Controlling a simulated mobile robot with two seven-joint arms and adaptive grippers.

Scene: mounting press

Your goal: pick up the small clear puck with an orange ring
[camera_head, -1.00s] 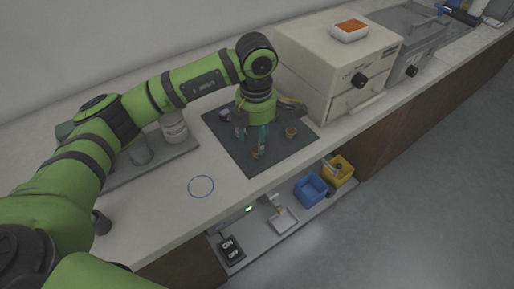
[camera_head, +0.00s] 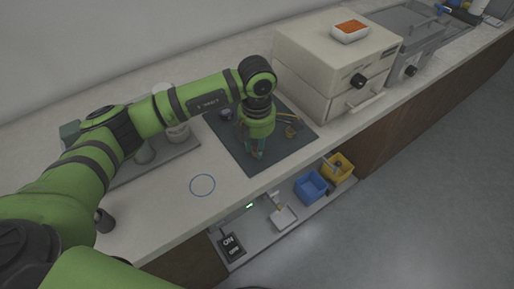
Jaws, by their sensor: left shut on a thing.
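My left gripper (camera_head: 256,150) points down over the dark mat (camera_head: 228,140). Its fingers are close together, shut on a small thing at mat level. That thing is mostly hidden by the fingers and wrist; it is where a small brownish-orange-tinted piece showed before, and I take it for the puck. Another small brownish piece (camera_head: 291,132) stands on the mat to the right of the gripper, apart from it. A small dark round piece (camera_head: 226,114) lies at the mat's upper left. My right gripper is not in view.
A beige box-shaped machine (camera_head: 325,75) stands right of the mat, with a white tray (camera_head: 350,31) on top. A blue ring mark (camera_head: 202,185) lies on clear counter. Blue (camera_head: 310,186) and yellow (camera_head: 340,168) bins are on the lower shelf.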

